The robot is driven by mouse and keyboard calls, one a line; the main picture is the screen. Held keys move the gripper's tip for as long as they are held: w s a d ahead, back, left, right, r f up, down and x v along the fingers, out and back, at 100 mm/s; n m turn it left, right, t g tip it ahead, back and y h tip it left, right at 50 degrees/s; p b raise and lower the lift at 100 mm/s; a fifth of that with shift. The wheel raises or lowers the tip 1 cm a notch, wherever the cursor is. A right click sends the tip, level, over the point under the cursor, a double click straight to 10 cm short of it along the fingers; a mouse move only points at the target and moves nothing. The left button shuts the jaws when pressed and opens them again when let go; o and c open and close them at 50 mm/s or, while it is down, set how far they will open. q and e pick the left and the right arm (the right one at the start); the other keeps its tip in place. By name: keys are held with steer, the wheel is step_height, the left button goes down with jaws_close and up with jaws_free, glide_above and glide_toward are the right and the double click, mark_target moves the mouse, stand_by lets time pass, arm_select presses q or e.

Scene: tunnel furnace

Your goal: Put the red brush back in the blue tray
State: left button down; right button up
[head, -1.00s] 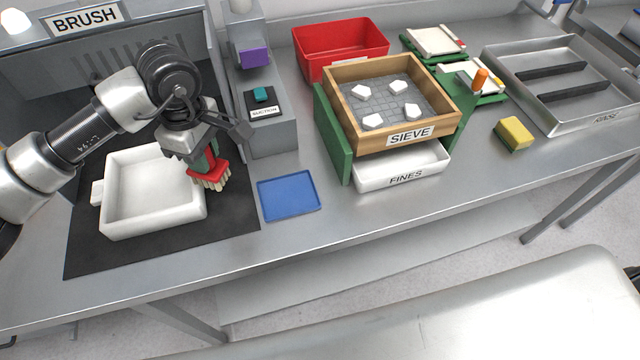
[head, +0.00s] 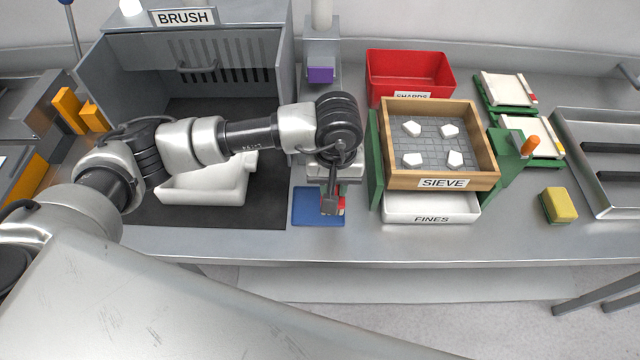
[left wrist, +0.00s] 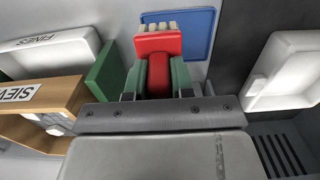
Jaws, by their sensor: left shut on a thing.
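The red brush (left wrist: 158,45) with pale bristles is between the fingers of my left gripper (left wrist: 158,80) in the left wrist view. My left gripper (head: 330,205) is shut on it, and in the head view the arm hides most of the brush, with a little red (head: 341,205) showing. The blue tray (head: 305,210) lies flat on the bench under the gripper. In the left wrist view the blue tray (left wrist: 205,42) shows behind the brush, with the bristles overlapping it. I cannot tell whether the brush touches the tray. My right gripper is not in view.
A white tray (head: 205,190) sits on the black mat at left. The wooden sieve (head: 400,182) stands over the white fines tray (head: 420,205), just right of the blue tray. Bench in front is clear.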

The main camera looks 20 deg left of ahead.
arm_select(q)
steer(key=a+f+p, duration=0.1)
steer(key=f, duration=0.1)
steer(key=w+a+f, duration=0.1)
steer(key=f, duration=0.1)
steer(key=w+a+f+p, duration=0.1)
steer(key=f, duration=0.1)
steer(key=shift+a+f+p, duration=0.2)
steer(key=shift+a+p, duration=0.1)
steer(key=shift+p, duration=0.05)
steer(key=shift+f, duration=0.1)
steer(key=shift+f, duration=0.15)
steer(key=c, duration=1)
jaws_free()
steer(key=shift+o, duration=0.2)
